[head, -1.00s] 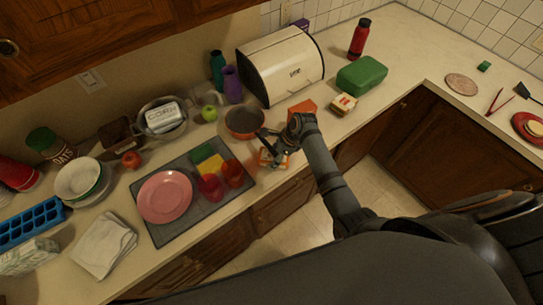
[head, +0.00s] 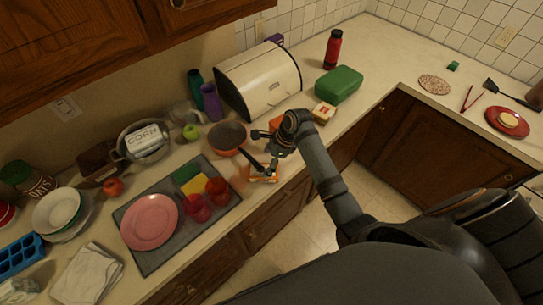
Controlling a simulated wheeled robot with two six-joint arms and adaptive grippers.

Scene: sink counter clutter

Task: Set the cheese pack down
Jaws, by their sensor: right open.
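The cheese pack (head: 263,176), a small orange and white pack, lies at the counter's front edge, right of the grey drying mat. My right gripper (head: 266,164) is open just above and behind it, with the fingers close around its upper side. The fingers partly hide the pack, and I cannot tell whether they touch it. My left gripper is not in view.
A pan (head: 228,137) stands just behind left, and an orange box (head: 277,123) is behind my wrist. A yellowish pack with a red label (head: 324,112) and a green box (head: 339,84) stand to the right. The mat (head: 150,262) holds a pink plate (head: 150,221) and red cups (head: 197,207).

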